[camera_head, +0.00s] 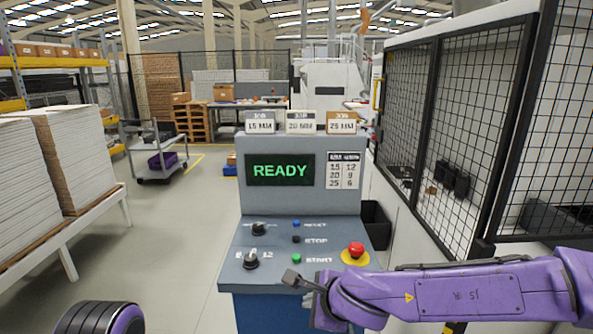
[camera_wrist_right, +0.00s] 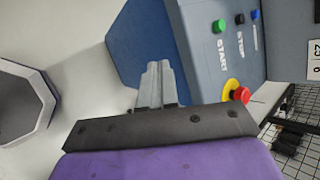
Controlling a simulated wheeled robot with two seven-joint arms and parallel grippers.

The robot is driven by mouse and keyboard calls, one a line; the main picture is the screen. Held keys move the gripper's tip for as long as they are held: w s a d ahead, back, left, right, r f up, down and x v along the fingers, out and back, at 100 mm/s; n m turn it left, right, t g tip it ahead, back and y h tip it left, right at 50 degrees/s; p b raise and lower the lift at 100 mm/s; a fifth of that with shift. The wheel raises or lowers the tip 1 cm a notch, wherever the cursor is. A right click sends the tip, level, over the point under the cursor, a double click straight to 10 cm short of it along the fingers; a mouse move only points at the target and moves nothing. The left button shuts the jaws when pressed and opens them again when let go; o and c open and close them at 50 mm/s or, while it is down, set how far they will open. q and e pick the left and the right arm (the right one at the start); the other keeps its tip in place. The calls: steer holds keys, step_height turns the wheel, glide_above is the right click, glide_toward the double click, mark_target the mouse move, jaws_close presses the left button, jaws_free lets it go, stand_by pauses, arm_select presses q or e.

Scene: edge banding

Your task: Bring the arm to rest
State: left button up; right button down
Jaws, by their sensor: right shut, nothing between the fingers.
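My right arm (camera_head: 460,296) comes in from the right in the head view, in front of the control console (camera_head: 225,283). My right gripper (camera_head: 291,279) is shut and empty, just below the green START button (camera_head: 296,259) in the picture. In the wrist view the right gripper's fingers (camera_wrist_right: 158,84) lie together, with nothing between them, over the floor and the console's blue base (camera_wrist_right: 150,40). Part of my left arm shows at the bottom left of the head view; its gripper is out of the picture.
The console carries a red emergency stop (camera_head: 356,250), a blue RESET button (camera_head: 296,223), two black knobs and a screen (camera_head: 280,170) reading READY. A mesh fence (camera_head: 450,130) stands close on the right. Stacked white boards (camera_head: 85,155) stand left.

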steer(key=s+d+f+n+h+b, duration=0.1)
steer(key=s+d+f+n+h, duration=0.2)
steer(key=f, duration=0.5)
steer(key=s+d+f, duration=0.3)
steer(key=d+f, duration=0.2)
steer(key=f, duration=0.3)
steer(key=s+d+f+n+h+b, duration=0.15)
steer(key=s+d+f, duration=0.25)
steer(key=f, duration=0.4)
steer(key=s+d+f+n+g+h+b, duration=0.1)
steer(key=s+d+f+n+g, duration=0.1)
steer(key=s+d+f, duration=0.5)
steer(key=s+d+f+n+g+h, duration=0.2)
steer(key=s+d+f+n, duration=0.3)
steer(key=s, duration=0.9)
steer(key=d+f, duration=0.2)
steer(key=d, duration=0.1)
steer(key=shift+s+f+b, duration=0.2)
steer(key=shift+s+b, duration=0.05)
steer(key=shift+b, duration=0.15)
